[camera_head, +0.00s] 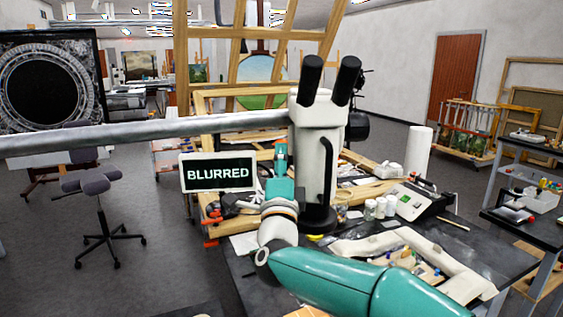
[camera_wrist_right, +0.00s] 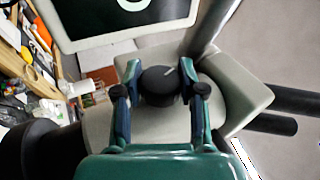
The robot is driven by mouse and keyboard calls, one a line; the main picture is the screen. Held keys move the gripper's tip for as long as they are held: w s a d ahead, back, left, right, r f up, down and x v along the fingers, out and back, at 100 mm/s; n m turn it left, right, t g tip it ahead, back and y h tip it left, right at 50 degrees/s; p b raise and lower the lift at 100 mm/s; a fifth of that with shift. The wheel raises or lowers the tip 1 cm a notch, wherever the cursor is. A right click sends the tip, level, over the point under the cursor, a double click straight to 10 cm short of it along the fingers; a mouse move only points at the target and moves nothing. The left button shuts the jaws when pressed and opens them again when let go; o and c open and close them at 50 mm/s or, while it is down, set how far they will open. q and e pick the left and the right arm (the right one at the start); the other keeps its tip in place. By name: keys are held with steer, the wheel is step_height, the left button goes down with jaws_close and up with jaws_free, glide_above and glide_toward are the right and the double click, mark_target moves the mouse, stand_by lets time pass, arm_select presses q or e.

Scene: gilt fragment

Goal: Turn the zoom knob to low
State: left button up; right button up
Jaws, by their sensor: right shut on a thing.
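In the head view my right gripper (camera_head: 281,158) is at the microscope's left side, and the knob cannot be made out there. A sign screen (camera_head: 218,173) beside the microscope reads "BLURRED". My left gripper is out of view.
A grey horizontal bar (camera_head: 150,132) runs to the microscope from the left. An office chair (camera_head: 100,205) stands on open floor at left.

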steer(key=shift+r+g+y+p, duration=0.15)
steer(key=shift+g+y+p, duration=0.15)
steer(key=shift+g+p, duration=0.65)
steer(key=g+p, duration=0.2)
steer(key=p, duration=0.1)
steer(key=shift+r+n+p, duration=0.15)
steer(key=shift+n+p, duration=0.25)
steer(key=shift+f+g+p, duration=0.25)
steer(key=shift+g+p, duration=0.25)
steer(key=shift+g, duration=0.05)
steer(key=shift+f+g, duration=0.2)
steer(key=shift+g, duration=0.6)
steer(key=shift+f+n+y, duration=0.1)
steer(key=shift+n+y, duration=0.2)
steer(key=o, duration=1.2)
steer(key=shift+c, duration=0.2)
steer(key=shift+s+r, duration=0.15)
steer(key=shift+r, duration=0.05)
